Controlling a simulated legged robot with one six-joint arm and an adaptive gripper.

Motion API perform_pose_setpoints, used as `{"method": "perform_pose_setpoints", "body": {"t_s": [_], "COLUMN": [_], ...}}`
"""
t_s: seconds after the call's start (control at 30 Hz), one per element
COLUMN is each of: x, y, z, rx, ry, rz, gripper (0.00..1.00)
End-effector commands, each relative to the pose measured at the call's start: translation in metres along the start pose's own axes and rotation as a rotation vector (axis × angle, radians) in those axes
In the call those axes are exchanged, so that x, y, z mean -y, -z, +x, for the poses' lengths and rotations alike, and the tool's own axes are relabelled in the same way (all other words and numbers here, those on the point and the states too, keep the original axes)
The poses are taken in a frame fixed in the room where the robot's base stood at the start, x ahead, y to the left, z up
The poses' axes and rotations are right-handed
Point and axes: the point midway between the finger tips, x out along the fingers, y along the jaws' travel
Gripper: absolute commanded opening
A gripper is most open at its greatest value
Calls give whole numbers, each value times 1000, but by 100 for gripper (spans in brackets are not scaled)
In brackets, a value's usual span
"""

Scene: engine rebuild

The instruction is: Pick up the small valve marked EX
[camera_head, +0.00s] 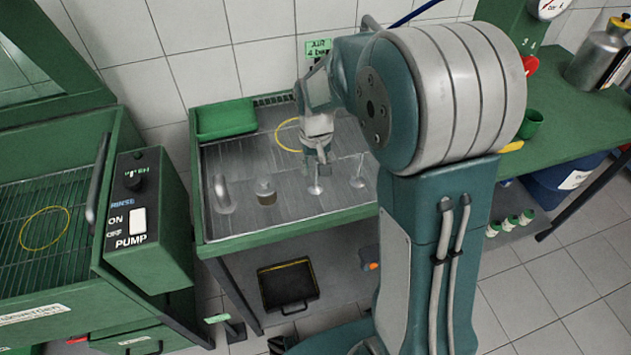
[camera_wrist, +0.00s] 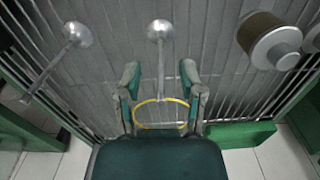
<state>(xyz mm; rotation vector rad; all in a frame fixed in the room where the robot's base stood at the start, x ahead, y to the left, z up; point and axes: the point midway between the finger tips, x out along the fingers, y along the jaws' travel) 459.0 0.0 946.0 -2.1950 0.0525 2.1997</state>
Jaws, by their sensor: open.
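Two small metal valves stand on the slatted metal worktop, heads down and stems up. One valve (camera_head: 315,189) is directly below my gripper (camera_head: 322,160); the other valve (camera_head: 357,182) is to its right. In the wrist view, the middle valve (camera_wrist: 160,30) has its stem pointing toward the gap between my open, empty fingers (camera_wrist: 159,76). The other valve (camera_wrist: 76,35) is at upper left, its stem slanting down-left. No EX marking is readable on either, so I cannot tell which is EX.
A piston (camera_head: 266,191) and a pale metal cylinder (camera_head: 222,194) stand left of the valves. A yellow ring (camera_head: 279,137) lies behind my gripper, and a green box (camera_head: 226,118) occupies the back left corner. A rinse pump box (camera_head: 150,220) stands left of the worktop.

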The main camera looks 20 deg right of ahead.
Motion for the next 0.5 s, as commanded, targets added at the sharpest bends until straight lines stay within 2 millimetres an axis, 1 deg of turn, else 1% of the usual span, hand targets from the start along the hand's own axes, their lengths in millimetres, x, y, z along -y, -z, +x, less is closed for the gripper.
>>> {"method": "perform_pose_setpoints", "body": {"t_s": [0.03,0.1,0.37,0.47,0.5], "x": [0,0,0,0,0], "y": [0,0,0,0,0], "z": [7,13,16,16,16], "rx": [2,2,-2,-1,-1], "ry": [0,0,0,0,0], "rz": [0,0,-1,-1,-1], "gripper": [50,50,50,10,0]}}
